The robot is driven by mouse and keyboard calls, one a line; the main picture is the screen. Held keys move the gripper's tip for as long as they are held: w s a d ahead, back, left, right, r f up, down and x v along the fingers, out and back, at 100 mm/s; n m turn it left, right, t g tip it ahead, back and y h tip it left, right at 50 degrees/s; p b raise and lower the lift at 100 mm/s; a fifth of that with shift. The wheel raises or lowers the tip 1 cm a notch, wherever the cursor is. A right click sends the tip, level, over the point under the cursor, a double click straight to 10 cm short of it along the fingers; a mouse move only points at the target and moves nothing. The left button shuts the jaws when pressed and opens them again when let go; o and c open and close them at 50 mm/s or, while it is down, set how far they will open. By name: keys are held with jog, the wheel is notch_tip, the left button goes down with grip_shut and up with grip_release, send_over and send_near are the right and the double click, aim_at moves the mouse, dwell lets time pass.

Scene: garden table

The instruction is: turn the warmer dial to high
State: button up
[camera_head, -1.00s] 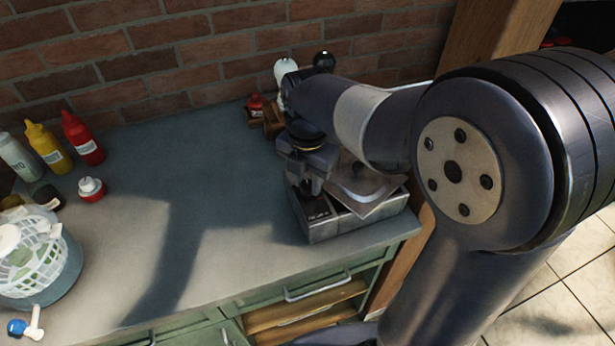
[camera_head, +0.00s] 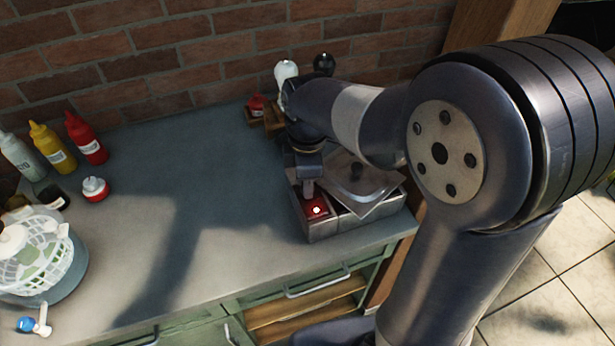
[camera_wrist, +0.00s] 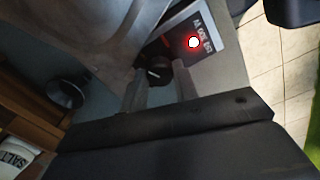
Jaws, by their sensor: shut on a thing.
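The warmer (camera_head: 322,231) is a grey metal box at the right end of the counter, with a tilted metal lid (camera_head: 374,193) on it. Its control panel (camera_head: 308,212) glows red with a bright lamp. In the wrist view the panel (camera_wrist: 210,36) shows printed words, which I cannot read surely, and the lit red lamp (camera_wrist: 193,42). The dark dial (camera_wrist: 158,71) is between the fingertips of my gripper (camera_wrist: 158,82), which is shut on it. My gripper (camera_head: 308,188) points down at the panel in the head view. The dial's pointer setting is not readable.
Several bottles, including a red one (camera_head: 87,140) and a yellow one (camera_head: 50,146), stand at the far left. A salad spinner (camera_head: 62,282) is at the left front. The middle of the counter (camera_head: 180,215) is clear. A brick wall (camera_head: 150,60) closes the back.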

jog(key=m, duration=0.5)
jog(key=shift+m+p, duration=0.3)
jog(key=shift+p, duration=0.05)
jog(key=m, duration=0.4)
jog(key=shift+m, duration=0.7)
jog(key=o, duration=1)
jog(key=shift+r, duration=0.1)
notch_tip(320, 180, up, 11)
jog(key=shift+f, duration=0.2)
